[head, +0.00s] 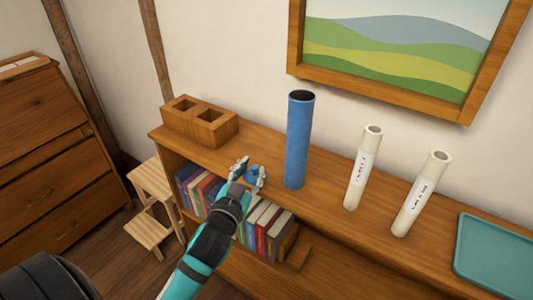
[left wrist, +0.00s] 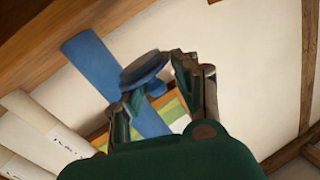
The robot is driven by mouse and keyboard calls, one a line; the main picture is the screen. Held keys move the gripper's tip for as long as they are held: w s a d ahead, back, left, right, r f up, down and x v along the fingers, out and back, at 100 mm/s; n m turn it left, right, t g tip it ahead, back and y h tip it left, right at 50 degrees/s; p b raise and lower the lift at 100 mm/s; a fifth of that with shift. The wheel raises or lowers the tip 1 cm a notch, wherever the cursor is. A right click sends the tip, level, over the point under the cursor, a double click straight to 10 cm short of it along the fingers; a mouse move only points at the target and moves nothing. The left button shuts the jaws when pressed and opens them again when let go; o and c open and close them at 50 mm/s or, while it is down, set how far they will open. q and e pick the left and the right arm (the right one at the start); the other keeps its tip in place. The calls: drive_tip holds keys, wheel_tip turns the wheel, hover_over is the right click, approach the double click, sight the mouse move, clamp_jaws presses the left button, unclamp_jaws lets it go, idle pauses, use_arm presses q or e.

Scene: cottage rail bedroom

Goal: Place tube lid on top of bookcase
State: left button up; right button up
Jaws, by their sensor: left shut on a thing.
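My left gripper (head: 250,173) is shut on the blue tube lid (head: 253,170), at the front edge of the bookcase top (head: 335,205), left of the blue tube. In the left wrist view the round lid (left wrist: 145,70) sits between the fingers (left wrist: 158,82). Whether the lid touches the wood cannot be told. The tall blue tube (head: 298,140) stands upright on the bookcase with its dark open end up; it also shows behind the lid in the left wrist view (left wrist: 90,58). My right gripper is not in view.
A wooden block with two square holes (head: 200,122) stands at the left end of the bookcase top. Two white labelled tubes (head: 362,170) and a teal tray (head: 495,258) are to the right. Books (head: 262,222) fill the shelf below. A framed picture (head: 400,50) hangs behind.

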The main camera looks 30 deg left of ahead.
use_arm(q)
drive_tip(key=w+a, duration=0.2)
drive_tip(key=w+a+p, duration=0.1)
drive_tip(key=w+a, duration=0.2)
drive_tip(key=shift+w+f+p, duration=0.1)
drive_tip(key=shift+w+p, duration=0.15)
drive_tip(key=shift+p, duration=0.05)
drive_tip(key=w+a, duration=0.3)
drive_tip(key=w+a+f+p, duration=0.1)
drive_tip(key=w, duration=0.1)
drive_tip(key=shift+w+a, duration=0.4)
drive_tip(key=shift+f, duration=0.4)
wheel_tip(320, 180, down, 2)
drive_tip(key=shift+f+p, duration=0.1)
drive_tip(key=shift+p, duration=0.2)
drive_tip(key=shift+f, duration=0.3)
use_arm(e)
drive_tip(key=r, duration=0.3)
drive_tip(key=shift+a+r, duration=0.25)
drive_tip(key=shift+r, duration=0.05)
use_arm(q)
drive_tip(key=shift+f, duration=0.1)
drive_tip(key=shift+f+b, duration=0.5)
drive_tip(key=shift+f, duration=0.1)
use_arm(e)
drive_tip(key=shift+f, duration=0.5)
